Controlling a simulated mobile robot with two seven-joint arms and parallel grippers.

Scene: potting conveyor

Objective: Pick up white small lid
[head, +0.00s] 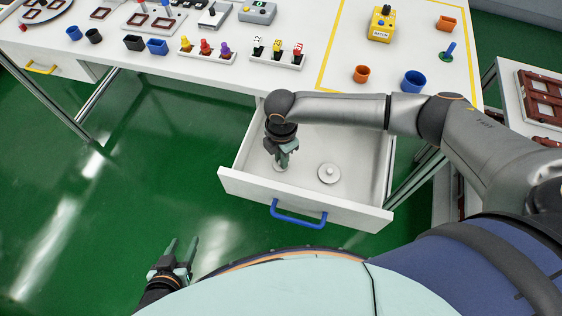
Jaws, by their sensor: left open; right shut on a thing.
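An open white drawer (240,184) with a blue handle juts out from the table. My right gripper (283,161) points down inside it, on the left side. It is shut on the small white lid (279,168), which shows only partly beneath the fingers; I cannot tell whether the lid touches the drawer floor. A larger round white lid (329,174) with a knob lies on the drawer floor to the right, apart from the gripper. My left gripper (182,250) is open and empty, low over the green floor in front of the drawer's left side.
On the white table (320,20) are peg trays (207,52), a yellow box (381,24), an orange pot (361,74) and a blue pot (414,81). My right forearm crosses above the drawer's back. The drawer's front panel (350,212) and side walls surround the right gripper.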

